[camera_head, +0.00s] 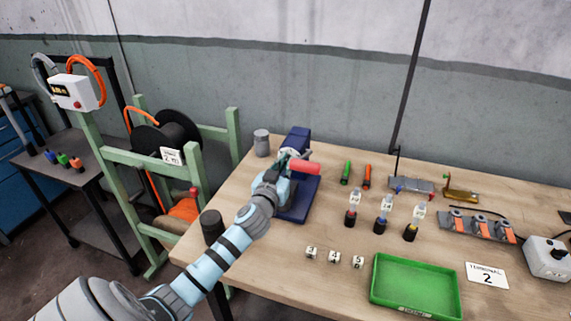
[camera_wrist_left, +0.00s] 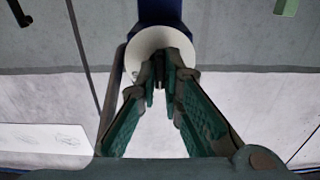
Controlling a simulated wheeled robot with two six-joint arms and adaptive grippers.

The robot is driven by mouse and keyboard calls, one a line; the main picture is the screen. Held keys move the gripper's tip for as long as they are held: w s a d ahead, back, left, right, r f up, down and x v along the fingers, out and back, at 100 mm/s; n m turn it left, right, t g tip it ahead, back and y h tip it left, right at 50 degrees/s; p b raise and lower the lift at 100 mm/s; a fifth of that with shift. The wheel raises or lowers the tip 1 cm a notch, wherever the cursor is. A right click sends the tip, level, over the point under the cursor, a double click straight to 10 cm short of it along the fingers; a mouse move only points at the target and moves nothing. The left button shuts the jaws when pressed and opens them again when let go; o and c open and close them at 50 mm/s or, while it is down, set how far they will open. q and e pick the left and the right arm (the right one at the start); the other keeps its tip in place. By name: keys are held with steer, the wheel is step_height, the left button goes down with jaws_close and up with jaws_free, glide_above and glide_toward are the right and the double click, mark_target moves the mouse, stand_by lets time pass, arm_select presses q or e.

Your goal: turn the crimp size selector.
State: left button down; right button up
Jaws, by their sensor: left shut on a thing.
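A dark blue crimping press (camera_head: 298,136) stands on the wooden table with a red cylinder (camera_head: 305,167) at its front. My left arm reaches it from the front left. My left gripper (camera_head: 284,166) is at the front of the press, covering part of it. In the left wrist view the teal fingers of my left gripper (camera_wrist_left: 163,88) close in on a small dark piece at the face of a round white dial (camera_wrist_left: 147,40), which looks like the crimp size selector. The fingertips hide most of the dark piece, and no size marking is readable. My right gripper is out of view.
A grey cylinder (camera_head: 262,142) stands left of the press, and a dark one (camera_head: 212,226) stands at the table's left edge. Three small number blocks (camera_head: 334,256), a green tray (camera_head: 376,290) and several connectors lie to the right. A green reel frame (camera_head: 236,135) stands left of the table.

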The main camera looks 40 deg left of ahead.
arm_select(q)
steer(key=c, duration=1.7)
jaws_free()
steer(key=v, duration=1.2)
steer(key=shift+w, duration=0.1)
